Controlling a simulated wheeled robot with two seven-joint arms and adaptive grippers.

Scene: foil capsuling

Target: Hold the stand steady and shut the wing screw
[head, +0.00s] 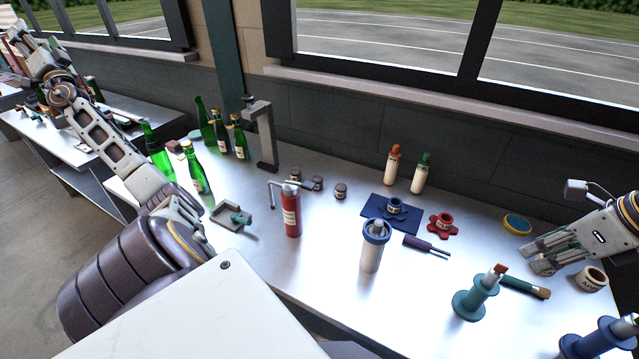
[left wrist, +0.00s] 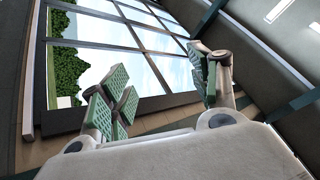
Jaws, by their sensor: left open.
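A grey upright stand (head: 262,135) with an overhanging top arm stands at the back left of the table, beside the green bottles. I cannot make out a wing screw on it at this size. My left gripper (head: 32,58) is raised at the far upper left of the head view, well away from the stand. In the left wrist view it (left wrist: 165,95) is open and empty, its green pads apart, facing the windows. My right gripper (head: 535,257) is over the table's right side, far from the stand, with its fingers apart and nothing seen between them.
Several green bottles (head: 195,172) crowd the stand's left. A red cylinder (head: 291,212), a white blue-topped cylinder (head: 373,250), a blue mat (head: 375,222), a red lobed piece (head: 442,224) and a teal spool (head: 474,300) stand forward.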

